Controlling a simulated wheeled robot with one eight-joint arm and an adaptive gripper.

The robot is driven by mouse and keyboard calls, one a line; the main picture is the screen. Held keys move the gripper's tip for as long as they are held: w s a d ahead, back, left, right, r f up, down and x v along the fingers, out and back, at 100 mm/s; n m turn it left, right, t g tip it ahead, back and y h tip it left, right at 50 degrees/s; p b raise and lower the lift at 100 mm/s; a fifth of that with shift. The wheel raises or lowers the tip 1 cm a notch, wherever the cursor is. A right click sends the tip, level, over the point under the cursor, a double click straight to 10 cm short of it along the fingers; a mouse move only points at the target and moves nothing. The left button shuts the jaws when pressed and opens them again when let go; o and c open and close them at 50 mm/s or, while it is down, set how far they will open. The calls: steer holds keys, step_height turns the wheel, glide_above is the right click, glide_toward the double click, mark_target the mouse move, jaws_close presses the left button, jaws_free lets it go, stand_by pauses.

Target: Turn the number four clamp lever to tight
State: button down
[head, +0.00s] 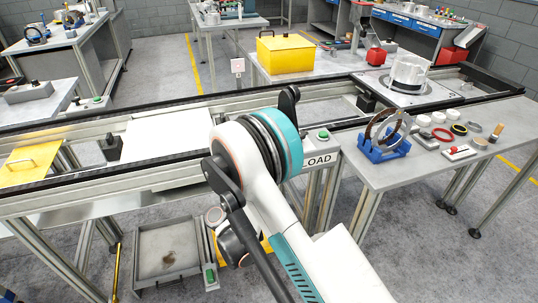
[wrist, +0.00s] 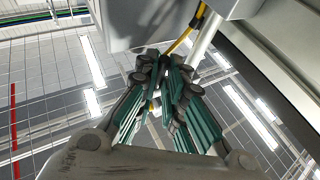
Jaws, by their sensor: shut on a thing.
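My gripper (wrist: 170,78) shows in the wrist view with its teal fingers drawn close together on a slim yellow bar (wrist: 186,36), which looks like a lever. The bar runs up from between the fingertips toward a grey block (wrist: 138,22). The fingers hide its lower part. I cannot read any number on it or tell its angle toward tight. In the head view my arm covers the front of the line, and my fingertips cannot be made out there.
A pale round post (wrist: 207,38) and a grey beam (wrist: 262,62) stand close to my fingers. The conveyor frame (head: 60,193) runs behind my arm. A side table (head: 440,178) with a blue ring stand (head: 384,150) is at right. A grey tray (head: 168,248) sits low at left.

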steer(key=shift+d+f+n+t, duration=0.1)
steer(key=shift+n+t, duration=0.2)
steer(key=shift+n, duration=0.1)
steer(key=c, duration=1.7)
jaws_free()
steer(key=s+a+r+m+g+y+p, duration=0.1)
steer(key=s+a+m+g+p, duration=0.3)
steer(key=s+a, duration=0.6)
steer(key=shift+s+a+r+y, duration=0.2)
steer(key=shift+a+y, duration=0.4)
steer(key=shift+y, duration=0.1)
